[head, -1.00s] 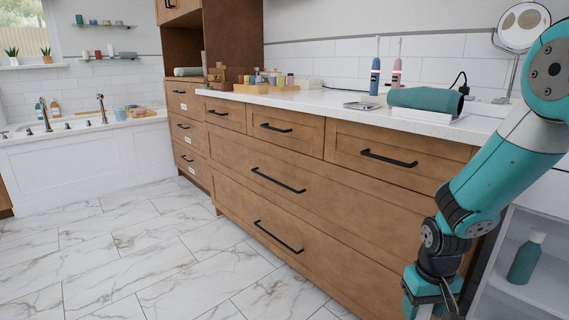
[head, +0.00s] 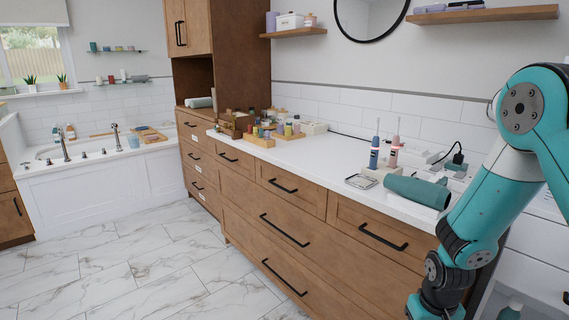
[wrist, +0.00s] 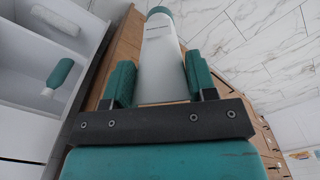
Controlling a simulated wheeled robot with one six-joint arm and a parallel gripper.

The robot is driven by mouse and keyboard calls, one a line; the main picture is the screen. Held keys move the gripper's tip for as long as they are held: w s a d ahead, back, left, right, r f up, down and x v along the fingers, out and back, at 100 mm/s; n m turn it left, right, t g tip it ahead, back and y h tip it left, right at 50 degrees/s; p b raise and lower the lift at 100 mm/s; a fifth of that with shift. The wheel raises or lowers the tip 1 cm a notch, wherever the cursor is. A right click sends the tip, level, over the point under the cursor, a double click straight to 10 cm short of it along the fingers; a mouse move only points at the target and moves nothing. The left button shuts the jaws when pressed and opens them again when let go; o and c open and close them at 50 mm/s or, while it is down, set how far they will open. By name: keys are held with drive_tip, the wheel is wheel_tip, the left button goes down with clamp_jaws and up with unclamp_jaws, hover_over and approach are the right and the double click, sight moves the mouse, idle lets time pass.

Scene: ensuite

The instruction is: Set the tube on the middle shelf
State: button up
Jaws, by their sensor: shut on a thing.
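In the wrist view my gripper (wrist: 160,82) has its two teal-padded fingers shut on a white tube (wrist: 161,55) with a rounded teal end. The tube extends away from the fingers, over the wooden cabinet edge and marble floor. In the head view my gripper and the tube are out of frame below the bottom edge. A white open shelf unit (wrist: 20,75) stands left of my gripper in the wrist view, apart from the tube. Which of its levels is the middle shelf I cannot tell.
The marble floor (head: 150,265) is clear.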

wheel_tip(320, 180, up, 10)
drive_tip(key=p, duration=1)
drive_tip(key=shift+s+f, duration=0.25)
drive_tip(key=shift+s, duration=0.2)
